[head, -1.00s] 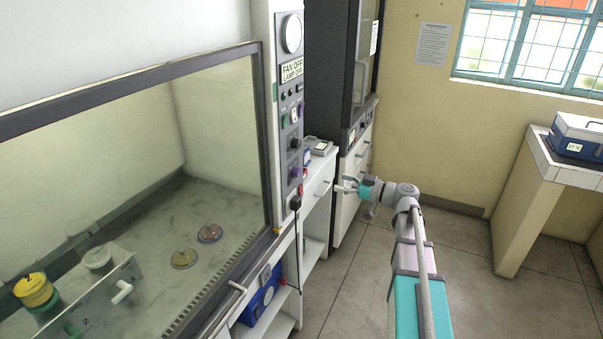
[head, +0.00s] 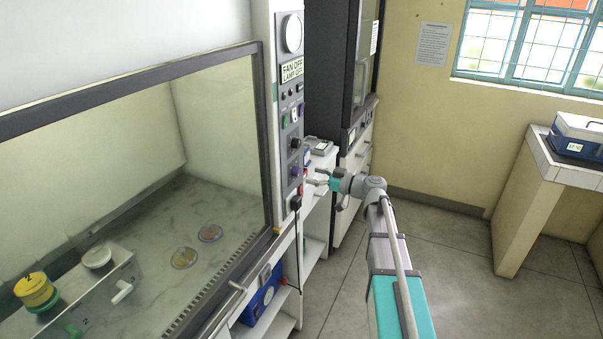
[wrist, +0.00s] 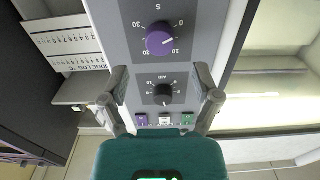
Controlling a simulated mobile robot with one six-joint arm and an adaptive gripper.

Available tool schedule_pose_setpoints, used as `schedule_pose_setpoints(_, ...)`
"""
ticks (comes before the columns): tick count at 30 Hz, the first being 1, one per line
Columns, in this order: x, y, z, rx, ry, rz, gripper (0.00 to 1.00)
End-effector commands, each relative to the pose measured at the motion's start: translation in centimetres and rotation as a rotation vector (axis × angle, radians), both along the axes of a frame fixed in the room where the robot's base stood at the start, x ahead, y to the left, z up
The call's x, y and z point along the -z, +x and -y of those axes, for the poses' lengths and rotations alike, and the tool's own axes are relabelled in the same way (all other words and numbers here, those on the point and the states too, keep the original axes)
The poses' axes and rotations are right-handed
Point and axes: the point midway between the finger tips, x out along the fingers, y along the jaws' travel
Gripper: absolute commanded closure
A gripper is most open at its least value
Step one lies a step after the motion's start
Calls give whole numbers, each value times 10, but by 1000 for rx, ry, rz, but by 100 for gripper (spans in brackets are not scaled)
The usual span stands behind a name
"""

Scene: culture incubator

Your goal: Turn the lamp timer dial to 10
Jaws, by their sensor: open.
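The control panel (head: 291,100) stands at the right side of the hood. In the wrist view a purple dial (wrist: 160,38) sits on it, its scale marked 0, 10 and 30; its white mark points right, near the 10. I take this for the lamp timer dial; its name is not readable. The same purple dial shows in the head view (head: 294,171). My gripper (head: 318,177) is open and empty, to the right of the panel, apart from the dial. In the wrist view my gripper's fingers (wrist: 161,82) stand wide, below the purple dial in the picture.
A smaller black dial (wrist: 163,94) and a row of buttons (wrist: 165,119) share the panel. The panel's display (head: 292,70) reads FAN OFF, LAMP OFF. A white cabinet (head: 318,185) stands right behind my gripper. The floor (head: 345,290) is clear.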

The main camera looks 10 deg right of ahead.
Motion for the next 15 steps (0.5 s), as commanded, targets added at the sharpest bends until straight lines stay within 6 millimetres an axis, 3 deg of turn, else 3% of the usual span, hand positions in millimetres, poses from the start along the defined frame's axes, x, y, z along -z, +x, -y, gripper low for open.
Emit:
schedule_pose_setpoints(6,0,18,-24,-2,0,0,20)
schedule_pose_setpoints(15,0,27,-37,0,0,0,20)
